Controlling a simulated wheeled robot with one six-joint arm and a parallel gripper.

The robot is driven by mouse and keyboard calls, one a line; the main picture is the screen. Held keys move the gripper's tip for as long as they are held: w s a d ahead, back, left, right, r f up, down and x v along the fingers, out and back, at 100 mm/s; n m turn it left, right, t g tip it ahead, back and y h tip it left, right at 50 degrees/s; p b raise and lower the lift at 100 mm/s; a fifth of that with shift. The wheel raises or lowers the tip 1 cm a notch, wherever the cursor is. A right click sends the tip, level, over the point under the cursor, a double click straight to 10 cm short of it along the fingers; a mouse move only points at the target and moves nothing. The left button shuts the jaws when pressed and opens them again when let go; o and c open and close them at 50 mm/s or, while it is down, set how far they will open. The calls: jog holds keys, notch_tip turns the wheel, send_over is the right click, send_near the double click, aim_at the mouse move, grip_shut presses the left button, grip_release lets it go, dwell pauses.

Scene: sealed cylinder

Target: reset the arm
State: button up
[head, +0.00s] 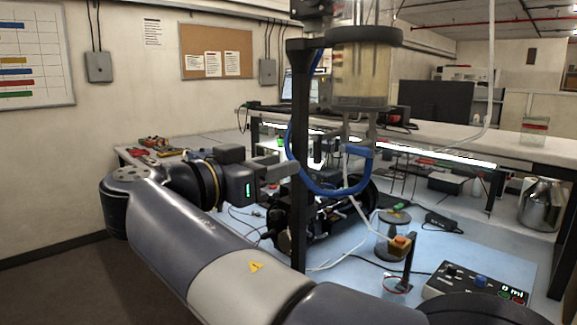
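My arm reaches in from the bottom and bends back at the left, with its wrist pointing right. My gripper (287,181) is at mid-height, left of and close to the black upright post (299,120). Its two fingers look apart, with nothing seen between them. The fingertips overlap the post in the picture, and I cannot tell if they touch it. A clear cylinder (360,82) with pale yellow contents hangs at top centre under a dark collar. A blue curved tube (329,192) loops below it, right of my gripper.
A long shelf (450,145) runs behind. Open floor lies at lower left.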

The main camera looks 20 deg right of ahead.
aim_at(315, 155)
jog(key=shift+s+a, duration=0.1)
jog(key=shift+a, duration=0.1)
jog(key=p+x, duration=0.2)
jog(key=x, duration=0.9)
jog(key=shift+a+f, duration=0.1)
dwell(0.4)
